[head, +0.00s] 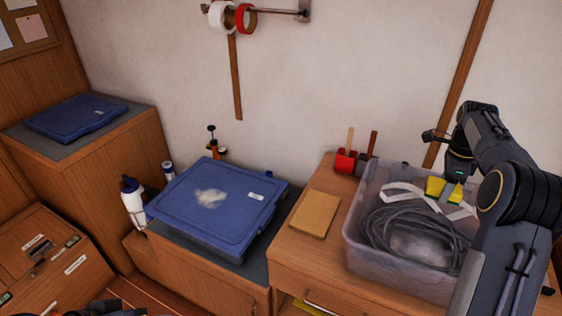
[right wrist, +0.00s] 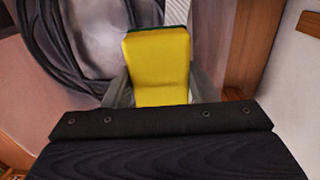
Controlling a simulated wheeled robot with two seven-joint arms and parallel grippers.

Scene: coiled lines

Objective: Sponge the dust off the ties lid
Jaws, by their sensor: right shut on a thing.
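A blue lid (head: 225,225) with a pale dust patch (head: 209,198) near its middle and a small white label covers a box on the low cabinet at centre. The label is too small to read. My right gripper (head: 446,184) is shut on a yellow sponge (head: 435,187) with a dark green edge, held over the open clear bin at right, well apart from the dusty lid. The sponge (right wrist: 160,65) also shows between the grey fingers in the right wrist view. My left gripper is not clearly seen; only dark parts of mine show at the bottom left.
The clear bin (head: 362,246) holds coiled grey line and white straps. A tan pad (head: 315,214) lies between bin and lid. White bottles (head: 134,203) stand left of the lid. Another blue lid (head: 76,118) lies on the back-left cabinet. Red and dark holders (head: 346,160) stand behind.

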